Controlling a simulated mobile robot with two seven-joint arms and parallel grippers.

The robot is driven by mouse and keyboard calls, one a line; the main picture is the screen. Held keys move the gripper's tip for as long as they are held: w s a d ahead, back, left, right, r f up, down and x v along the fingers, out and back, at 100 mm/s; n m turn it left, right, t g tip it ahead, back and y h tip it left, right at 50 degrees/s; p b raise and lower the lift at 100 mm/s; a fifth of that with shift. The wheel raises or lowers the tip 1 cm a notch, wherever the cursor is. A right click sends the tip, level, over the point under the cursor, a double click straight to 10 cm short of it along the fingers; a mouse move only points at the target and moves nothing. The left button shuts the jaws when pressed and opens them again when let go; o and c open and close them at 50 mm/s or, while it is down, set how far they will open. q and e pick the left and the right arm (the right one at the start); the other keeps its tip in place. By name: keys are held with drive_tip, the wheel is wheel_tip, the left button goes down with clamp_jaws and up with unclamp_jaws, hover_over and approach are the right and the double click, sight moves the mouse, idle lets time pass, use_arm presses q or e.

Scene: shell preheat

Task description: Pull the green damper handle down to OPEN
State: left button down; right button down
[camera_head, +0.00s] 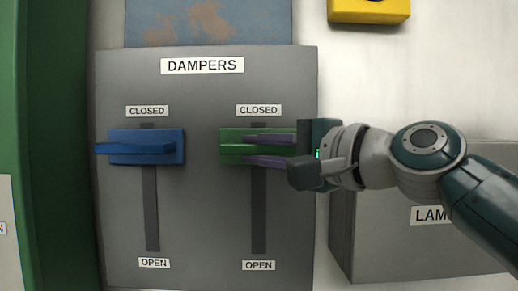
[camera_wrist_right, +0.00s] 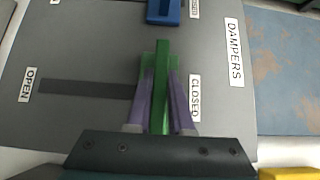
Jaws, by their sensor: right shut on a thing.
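The green damper handle (camera_head: 231,159) sits at the top of its vertical slot, just under the CLOSED label, on the grey DAMPERS panel (camera_head: 207,211). My right gripper (camera_head: 256,150) reaches in from the right with its purple fingers above and below the green handle's lever, shut on it. In the right wrist view the green lever (camera_wrist_right: 160,80) runs between the two fingers (camera_wrist_right: 161,100). The OPEN label (camera_head: 258,265) is at the slot's lower end. My left gripper is not in view.
A blue damper handle (camera_head: 146,147) stands to the left, also at its CLOSED end. A grey box with a partly hidden label (camera_head: 430,245) is at the lower right, below my right arm. A yellow object (camera_head: 369,12) is at the upper right. The green slot (camera_head: 259,210) below the handle is clear.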

wheel_tip(320, 180, down, 16)
drive_tip(key=b, duration=1.5)
drive_tip(key=shift+r, duration=0.15)
drive_tip(key=c, duration=1.1)
unclamp_jaws()
drive_tip(key=o, duration=0.3)
drive_tip(key=shift+r, duration=0.1)
